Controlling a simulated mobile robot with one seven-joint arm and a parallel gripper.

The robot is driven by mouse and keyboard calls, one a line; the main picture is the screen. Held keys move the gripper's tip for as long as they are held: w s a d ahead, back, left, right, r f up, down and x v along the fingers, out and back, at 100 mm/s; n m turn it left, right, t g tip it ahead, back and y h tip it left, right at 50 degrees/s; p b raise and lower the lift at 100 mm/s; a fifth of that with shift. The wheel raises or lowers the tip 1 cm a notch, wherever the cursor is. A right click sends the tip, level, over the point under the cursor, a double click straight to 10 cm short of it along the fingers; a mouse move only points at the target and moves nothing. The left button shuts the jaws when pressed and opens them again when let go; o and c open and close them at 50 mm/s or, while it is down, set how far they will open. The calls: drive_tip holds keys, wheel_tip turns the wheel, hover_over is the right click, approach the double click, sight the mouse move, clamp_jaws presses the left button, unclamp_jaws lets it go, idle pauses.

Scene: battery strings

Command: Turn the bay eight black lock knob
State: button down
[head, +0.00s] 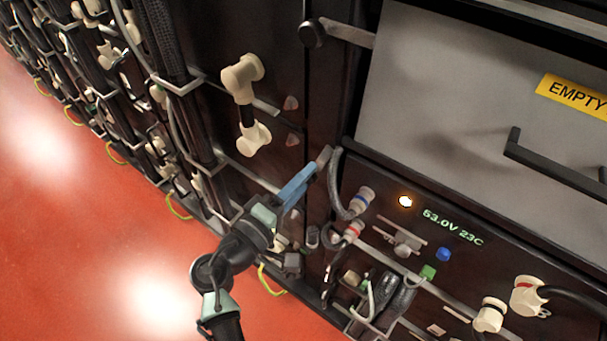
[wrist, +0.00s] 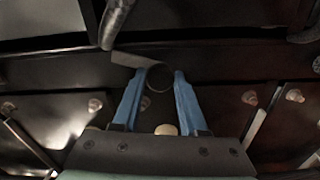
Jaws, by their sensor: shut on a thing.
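My gripper (head: 307,175) has blue fingers and reaches to the left edge of the lower bay's front. In the wrist view my gripper (wrist: 160,82) is shut on a round dark lock knob (wrist: 160,77), with one finger on each side. A flat grey metal tab (wrist: 128,60) sticks out from the knob toward the upper left. In the head view the tab (head: 323,157) shows just beyond the fingertips, while the knob is hidden by the fingers. No bay number is readable.
A similar black knob (head: 313,33) with a metal bar sits above. A grey panel with a black handle (head: 540,165) and an EMPTY label (head: 577,95) is at right. Cables and cream connectors (head: 353,205) crowd below right; a cream link (head: 243,80) stands upper left. Red floor (head: 90,220) is clear.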

drive_tip(key=shift+n+p, duration=0.8)
drive_tip(key=shift+n, duration=1.1)
drive_tip(key=shift+c, duration=2.2)
unclamp_jaws()
drive_tip(key=v, duration=1.3)
